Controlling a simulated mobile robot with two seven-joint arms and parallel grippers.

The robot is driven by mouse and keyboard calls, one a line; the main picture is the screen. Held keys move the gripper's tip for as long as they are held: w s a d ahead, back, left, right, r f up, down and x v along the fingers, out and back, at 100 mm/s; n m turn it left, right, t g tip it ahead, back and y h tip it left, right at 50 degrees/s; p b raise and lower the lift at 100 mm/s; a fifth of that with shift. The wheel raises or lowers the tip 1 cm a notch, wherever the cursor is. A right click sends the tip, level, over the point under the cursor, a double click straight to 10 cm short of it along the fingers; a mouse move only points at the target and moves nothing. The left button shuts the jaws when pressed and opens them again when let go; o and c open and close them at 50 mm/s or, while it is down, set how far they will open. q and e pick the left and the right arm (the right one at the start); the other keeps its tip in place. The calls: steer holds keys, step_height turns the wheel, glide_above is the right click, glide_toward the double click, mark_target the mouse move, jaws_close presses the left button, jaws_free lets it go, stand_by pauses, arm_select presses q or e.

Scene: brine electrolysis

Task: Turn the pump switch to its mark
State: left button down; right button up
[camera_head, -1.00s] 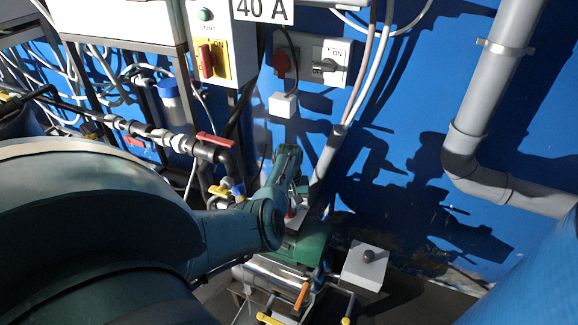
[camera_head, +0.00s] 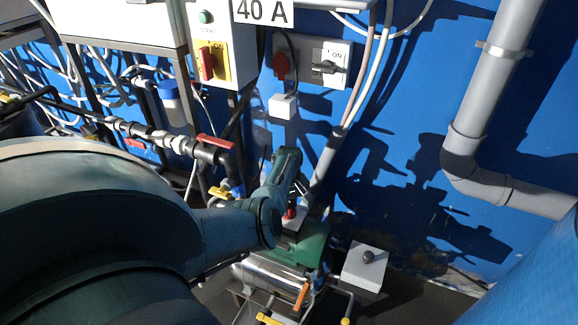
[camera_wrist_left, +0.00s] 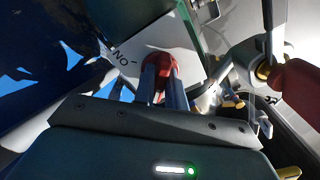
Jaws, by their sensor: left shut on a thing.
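The pump switch is a red knob (camera_wrist_left: 158,66) on a pale plate (camera_wrist_left: 190,25) in the left wrist view. "ON" and a short mark line show on the plate to the left of the knob. My left gripper (camera_wrist_left: 160,82) is shut on the knob, with a finger on each side of it. In the head view the red knob (camera_head: 290,212) shows on a small box on the green pump (camera_head: 312,247), under my left gripper (camera_head: 294,203). The fingers hide part of the knob, and I cannot tell exactly where its pointer stands. My right gripper is not in view.
A wall panel with a red knob and a grey ON switch (camera_head: 325,67) hangs above. A yellow-plated red switch (camera_head: 207,65) is at the upper left. Pipes with a red-handled valve (camera_head: 215,141) run left of the arm. A white box with a dark knob (camera_head: 366,265) stands right of the pump.

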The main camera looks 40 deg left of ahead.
arm_select(q)
steer(key=shift+a, duration=0.1)
steer(key=c, duration=1.4)
jaws_free()
steer(key=shift+c, duration=0.2)
steer(key=shift+r, duration=0.1)
step_height(320, 180, up, 13)
steer(key=p, duration=0.3)
